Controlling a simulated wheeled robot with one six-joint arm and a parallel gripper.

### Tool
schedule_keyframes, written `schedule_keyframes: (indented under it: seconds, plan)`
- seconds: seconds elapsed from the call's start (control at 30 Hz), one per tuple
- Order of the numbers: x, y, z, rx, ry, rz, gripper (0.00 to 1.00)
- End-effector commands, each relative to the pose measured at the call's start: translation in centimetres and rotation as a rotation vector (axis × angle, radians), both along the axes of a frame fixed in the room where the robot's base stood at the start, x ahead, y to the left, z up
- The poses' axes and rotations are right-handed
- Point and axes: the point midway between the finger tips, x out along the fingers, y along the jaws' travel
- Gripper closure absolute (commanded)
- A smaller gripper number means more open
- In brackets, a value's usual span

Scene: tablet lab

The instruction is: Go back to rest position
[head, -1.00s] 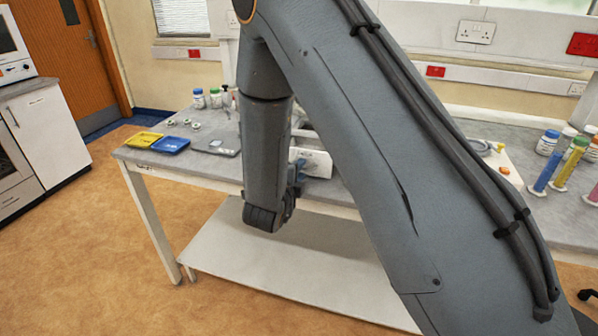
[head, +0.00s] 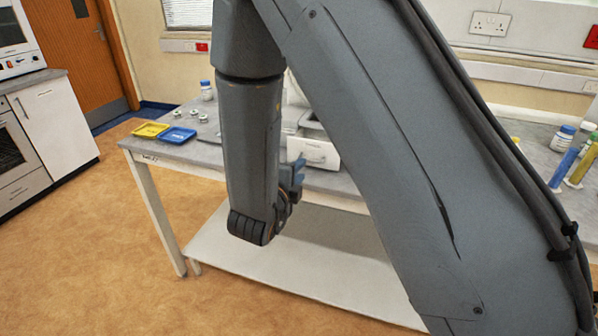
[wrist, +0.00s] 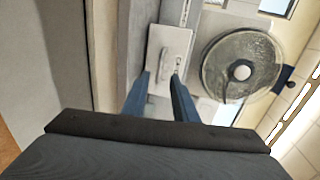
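My gripper (wrist: 161,80) shows in the wrist view with two blue fingers apart and nothing held between them. A white drawer-like front with a handle (wrist: 163,58) lies beyond the fingertips; I cannot tell whether they touch it. In the head view my gripper (head: 293,176) is low in front of the bench, partly hidden by my wrist. A white device (head: 318,153) stands behind it on the bench. My arm is folded, with its forearm hanging down in the middle of the picture.
The grey bench (head: 205,155) holds a yellow tray (head: 150,130), a blue tray (head: 178,135) and bottles. Coloured cylinders (head: 564,165) stand at the right. Floor (head: 80,240) at left is clear.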

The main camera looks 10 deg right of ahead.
Motion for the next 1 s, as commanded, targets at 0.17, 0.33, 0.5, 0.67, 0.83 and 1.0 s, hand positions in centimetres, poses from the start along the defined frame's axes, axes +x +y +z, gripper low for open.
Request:
schedule_keyframes:
  seconds: [0.17,0.33,0.5,0.67,0.83,1.0]
  plan:
    - [0.1,0.0,0.0,-0.001,0.006,0.004,0.74]
    - [1.0,-0.2,-0.6,-0.036,0.173,0.117,0.74]
    - [0.3,0.1,-1.5,-0.16,0.468,0.396,0.74]
    - [-3.2,-0.4,-1.8,-0.337,0.722,0.716,0.74]
    - [-9.5,-2.7,-1.5,-0.564,0.96,1.074,0.74]
    - [-16.6,-6.1,-0.8,-0.756,1.153,1.391,0.74]
